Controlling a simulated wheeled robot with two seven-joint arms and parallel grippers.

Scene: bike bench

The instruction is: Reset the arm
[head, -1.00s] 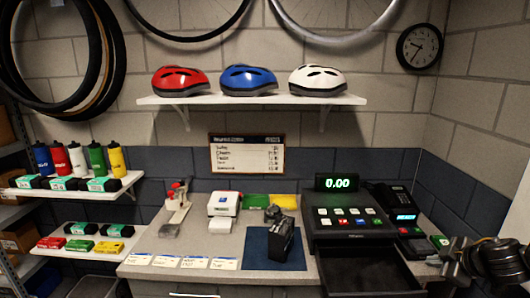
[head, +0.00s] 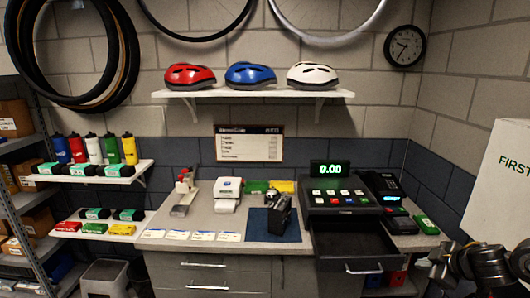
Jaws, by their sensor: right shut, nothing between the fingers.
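My right gripper (head: 440,264) is at the lower right of the head view, in front of the counter's right end. Its fingers are shut with nothing between them. It is apart from the cash register (head: 345,194) and from its open drawer (head: 352,240). My left gripper is not in the head view.
The counter (head: 225,222) carries a card terminal (head: 388,190), a green box (head: 426,224), a white printer (head: 227,188) and a dark device on a blue mat (head: 260,225). The drawer juts out over the counter's front. A white panel (head: 500,185) stands at the far right.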

